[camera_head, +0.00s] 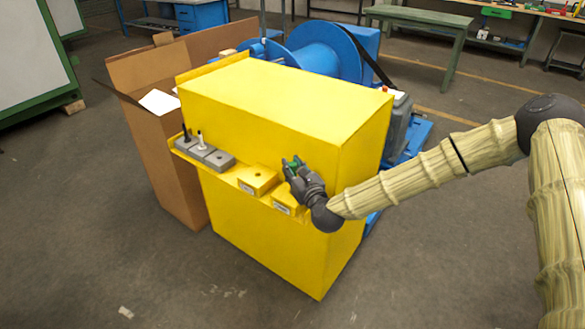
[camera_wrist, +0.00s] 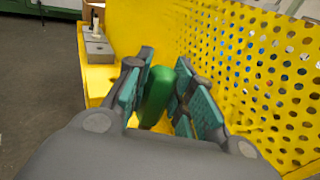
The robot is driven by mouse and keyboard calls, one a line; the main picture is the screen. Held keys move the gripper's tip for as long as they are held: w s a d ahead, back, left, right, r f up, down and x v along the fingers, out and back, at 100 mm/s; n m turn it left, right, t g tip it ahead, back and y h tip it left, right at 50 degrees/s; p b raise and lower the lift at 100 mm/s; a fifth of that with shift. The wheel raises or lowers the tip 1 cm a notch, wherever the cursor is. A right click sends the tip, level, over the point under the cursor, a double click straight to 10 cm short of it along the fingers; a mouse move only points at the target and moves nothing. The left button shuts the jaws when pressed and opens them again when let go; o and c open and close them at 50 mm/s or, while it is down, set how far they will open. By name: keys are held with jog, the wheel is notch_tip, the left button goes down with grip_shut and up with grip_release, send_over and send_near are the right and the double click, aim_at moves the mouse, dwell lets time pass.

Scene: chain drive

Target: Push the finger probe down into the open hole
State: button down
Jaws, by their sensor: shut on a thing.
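My gripper (camera_head: 296,172) is shut on a green rounded piece, seemingly the handle of the finger probe (camera_wrist: 157,95). In the wrist view my gripper (camera_wrist: 160,100) has its teal pads on either side of the green handle. The probe's lower end is hidden. My gripper is over the right end of the yellow ledge, near a labelled yellow block (camera_head: 284,204). A second labelled yellow block (camera_head: 257,180) to its left has a dark hole in its top. A grey block (camera_head: 220,160) further left also shows a small hole. I cannot tell which is the open hole.
A black peg (camera_head: 186,134) and a white peg (camera_head: 200,140) stand upright in grey blocks at the ledge's left end. The yellow housing (camera_head: 270,110) rises behind the ledge. A perforated yellow panel (camera_wrist: 250,70) is close on the right. A cardboard box (camera_head: 165,120) stands left.

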jog(key=shift+f+b, duration=1.95)
jog(key=shift+f, duration=0.1)
jog(key=c, duration=1.1)
grip_release()
jog(key=shift+c, duration=0.2)
jog(key=v, duration=1.2)
